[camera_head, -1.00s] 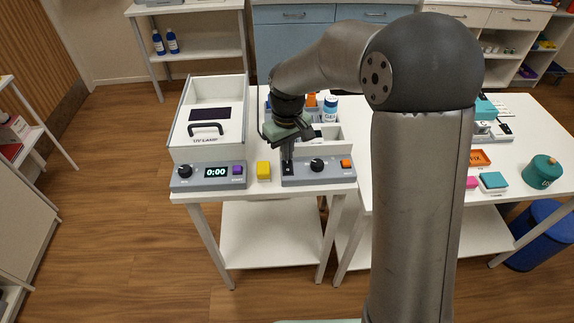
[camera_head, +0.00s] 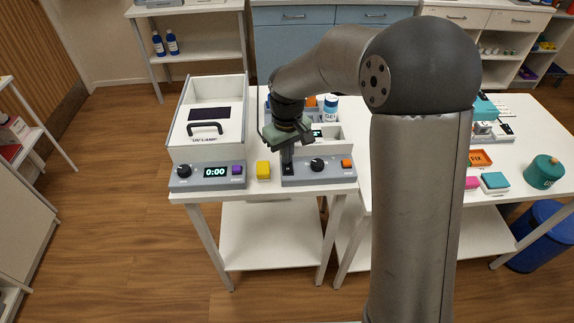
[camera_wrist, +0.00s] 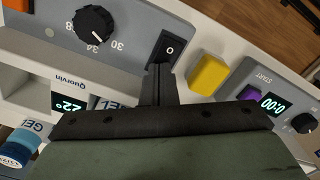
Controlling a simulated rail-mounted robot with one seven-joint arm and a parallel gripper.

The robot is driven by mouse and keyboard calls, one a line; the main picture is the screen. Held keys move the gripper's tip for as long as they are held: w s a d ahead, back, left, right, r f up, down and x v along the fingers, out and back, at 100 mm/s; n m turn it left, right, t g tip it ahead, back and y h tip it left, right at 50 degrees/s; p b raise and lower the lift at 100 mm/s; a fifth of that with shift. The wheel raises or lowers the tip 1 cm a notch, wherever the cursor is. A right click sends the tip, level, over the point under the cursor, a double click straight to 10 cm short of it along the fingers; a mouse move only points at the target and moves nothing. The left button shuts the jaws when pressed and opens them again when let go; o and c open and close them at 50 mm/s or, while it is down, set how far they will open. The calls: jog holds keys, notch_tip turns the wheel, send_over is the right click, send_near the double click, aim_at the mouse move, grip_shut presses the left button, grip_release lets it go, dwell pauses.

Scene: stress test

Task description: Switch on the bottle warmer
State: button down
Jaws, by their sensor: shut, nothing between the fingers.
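The bottle warmer is a grey and white unit whose front panel (camera_head: 333,176) shows in the head view. In the wrist view its panel (camera_wrist: 130,22) carries a black dial (camera_wrist: 97,25) marked 30 and 34, and a black rocker switch (camera_wrist: 172,46) with an "O" on it. Its display (camera_wrist: 72,103) is lit and reads 22°. My gripper (camera_head: 287,164) is shut and empty, pointing down at the switch. In the wrist view the fingertips (camera_wrist: 160,70) are at the switch's edge by the "O"; I cannot tell whether they touch it. They hide part of the switch.
A yellow block (camera_head: 263,170) stands just left of the warmer. Further left is a lidded UV lamp box (camera_head: 205,150) with a 0:00 display.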

jog(key=shift+r+p, duration=2.5)
jog(key=shift+r, duration=0.9)
jog(key=s+d+r+m, duration=0.1)
jog(key=s+d, duration=0.3)
jog(key=s, duration=0.4)
jog(key=s+d+r+m, duration=0.1)
jog(key=s+d+m, duration=0.2)
jog(key=s, duration=0.6)
jog(key=s+d+r+m, duration=0.2)
jog(key=s+d, duration=0.5)
jog(key=s, duration=0.1)
jog(key=shift+s+d+m+t, duration=0.15)
jog(key=shift+d+m+t, duration=0.1)
jog(key=shift+m+t, duration=0.15)
